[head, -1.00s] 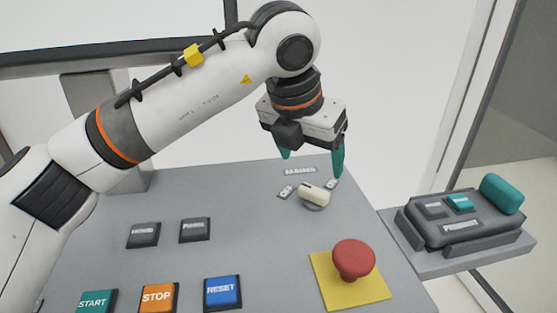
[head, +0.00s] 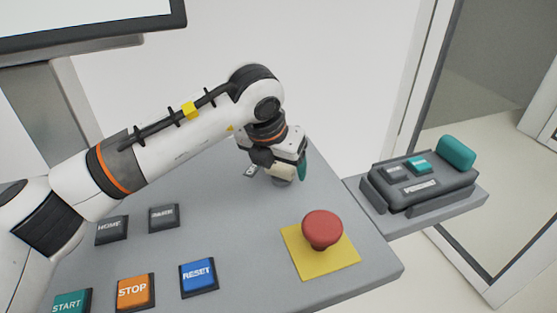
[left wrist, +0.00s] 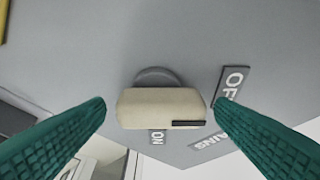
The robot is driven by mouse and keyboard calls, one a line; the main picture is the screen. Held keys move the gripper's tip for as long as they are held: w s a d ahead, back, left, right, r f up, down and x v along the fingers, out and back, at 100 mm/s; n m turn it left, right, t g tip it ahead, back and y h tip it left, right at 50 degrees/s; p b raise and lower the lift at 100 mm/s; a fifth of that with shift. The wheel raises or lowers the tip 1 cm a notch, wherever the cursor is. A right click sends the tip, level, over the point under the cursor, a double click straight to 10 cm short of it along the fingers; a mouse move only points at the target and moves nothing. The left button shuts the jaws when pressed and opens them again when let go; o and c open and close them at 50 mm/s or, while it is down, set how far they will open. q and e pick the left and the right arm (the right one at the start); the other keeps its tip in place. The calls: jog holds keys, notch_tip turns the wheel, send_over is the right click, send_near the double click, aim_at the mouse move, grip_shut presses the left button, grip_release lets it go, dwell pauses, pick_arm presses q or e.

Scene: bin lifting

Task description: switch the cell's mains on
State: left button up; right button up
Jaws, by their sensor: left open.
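The cream mains knob (head: 281,174) sits on the grey console top, partly hidden by my left gripper (head: 286,165). In the left wrist view the knob (left wrist: 160,108) is a long cream bar on a round base. Its dark mark is at the right end, on the side of the OFF label (left wrist: 232,84). The ON label (left wrist: 157,138) shows just beyond the knob. The teal fingers of my left gripper (left wrist: 160,115) are open, one on either side of the knob, with gaps showing. My right gripper is not in view.
A red mushroom button (head: 322,228) on a yellow plate (head: 345,257) stands close in front of the knob. START (head: 68,304), STOP (head: 134,291) and RESET (head: 198,276) buttons lie nearer. A grey pendant (head: 420,184) with a teal end rests on a shelf at the right.

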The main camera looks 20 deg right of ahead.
pick_arm(q)
jog(key=shift+f, duration=0.1)
jog(key=c, duration=1)
